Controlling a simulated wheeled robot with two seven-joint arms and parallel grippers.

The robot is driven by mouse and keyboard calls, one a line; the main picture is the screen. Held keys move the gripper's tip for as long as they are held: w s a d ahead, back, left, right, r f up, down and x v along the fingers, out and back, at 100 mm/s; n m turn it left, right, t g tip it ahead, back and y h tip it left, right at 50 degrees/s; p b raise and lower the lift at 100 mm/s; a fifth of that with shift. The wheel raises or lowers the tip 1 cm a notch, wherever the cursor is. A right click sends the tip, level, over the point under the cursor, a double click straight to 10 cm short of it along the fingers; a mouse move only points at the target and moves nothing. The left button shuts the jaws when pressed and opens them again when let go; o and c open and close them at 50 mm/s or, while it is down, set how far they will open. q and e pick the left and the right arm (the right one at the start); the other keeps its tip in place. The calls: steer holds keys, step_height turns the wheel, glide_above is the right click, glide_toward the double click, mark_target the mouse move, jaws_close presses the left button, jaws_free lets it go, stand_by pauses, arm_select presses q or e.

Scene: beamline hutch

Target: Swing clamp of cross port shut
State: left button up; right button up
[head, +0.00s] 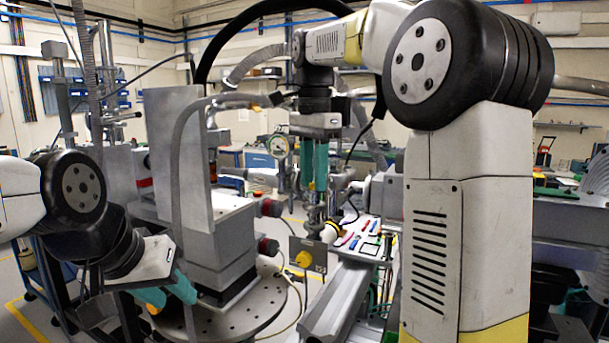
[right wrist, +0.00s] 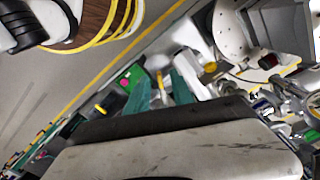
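A metal fitting with stacked round flanges (head: 317,212), which looks like the cross port, stands at the middle of the head view. A yellow part (head: 331,231) shows at its lower side. I cannot make out the clamp or whether it is open. My right gripper (head: 314,188) points down just above the fitting; contact is not clear. In the right wrist view its teal fingers (right wrist: 160,95) are apart, with a pale object partly visible beyond them. My left gripper (head: 168,293) is at lower left, fingers apart and empty, away from the fitting.
A grey stage block (head: 205,245) on a round perforated plate (head: 240,318) stands left of the fitting. Cables and hoses hang close by.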

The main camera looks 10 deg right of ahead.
steer(key=shift+c, duration=0.5)
jaws_close()
stand_by(0.8)
